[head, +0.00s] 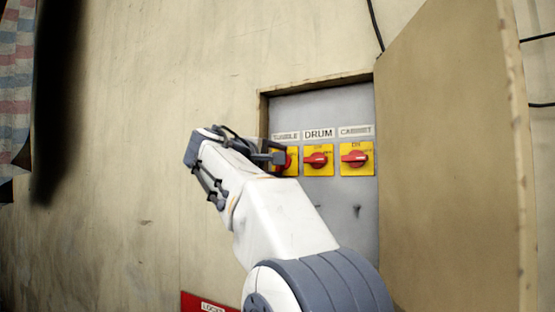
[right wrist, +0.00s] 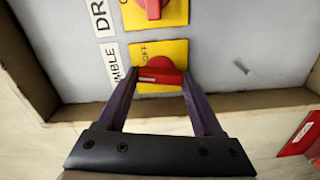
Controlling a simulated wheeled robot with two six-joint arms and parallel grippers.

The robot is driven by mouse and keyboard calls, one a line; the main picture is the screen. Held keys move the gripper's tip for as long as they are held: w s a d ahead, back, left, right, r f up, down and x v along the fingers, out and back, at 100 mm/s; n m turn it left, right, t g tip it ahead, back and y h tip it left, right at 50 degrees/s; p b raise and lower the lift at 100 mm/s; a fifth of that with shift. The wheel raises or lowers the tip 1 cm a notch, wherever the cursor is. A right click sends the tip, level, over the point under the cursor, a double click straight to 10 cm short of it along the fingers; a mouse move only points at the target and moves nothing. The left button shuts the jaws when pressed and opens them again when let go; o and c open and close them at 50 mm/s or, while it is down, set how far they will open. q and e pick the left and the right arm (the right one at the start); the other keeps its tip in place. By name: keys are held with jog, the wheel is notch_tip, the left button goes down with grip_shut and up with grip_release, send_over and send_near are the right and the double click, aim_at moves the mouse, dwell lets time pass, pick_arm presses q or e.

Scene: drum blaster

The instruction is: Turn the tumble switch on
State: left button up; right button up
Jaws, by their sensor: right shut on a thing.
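The tumble switch is a red rotary knob (right wrist: 160,70) on a yellow plate (right wrist: 173,50), under a partly hidden "TUMBLE" label (head: 286,136). In the head view the switch (head: 291,160) is the leftmost of three and partly covered by my gripper. My right gripper (head: 280,153) is at this switch. In the right wrist view my right gripper (right wrist: 160,84) has a dark finger on each side of the red knob and is shut on it. "OFF" is readable on the plate; the exact turn of the knob is hard to judge. My left gripper is out of view.
The drum switch (head: 318,160) and cabinet switch (head: 355,158) sit to the right on the recessed grey panel (head: 330,210). A wooden frame edges the recess. An open door (head: 450,150) stands at the right. A red sign (head: 205,303) is below left.

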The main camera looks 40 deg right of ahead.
jog(key=shift+w+a+n, duration=0.1)
jog(key=shift+n, duration=1)
jog(key=shift+f, duration=0.1)
jog(key=o, duration=1.1)
jog(key=b+v, duration=0.3)
jog(key=v, duration=0.7)
jog(key=shift+a+b, duration=0.2)
jog(key=shift+b, duration=0.1)
jog(key=shift+f, duration=0.1)
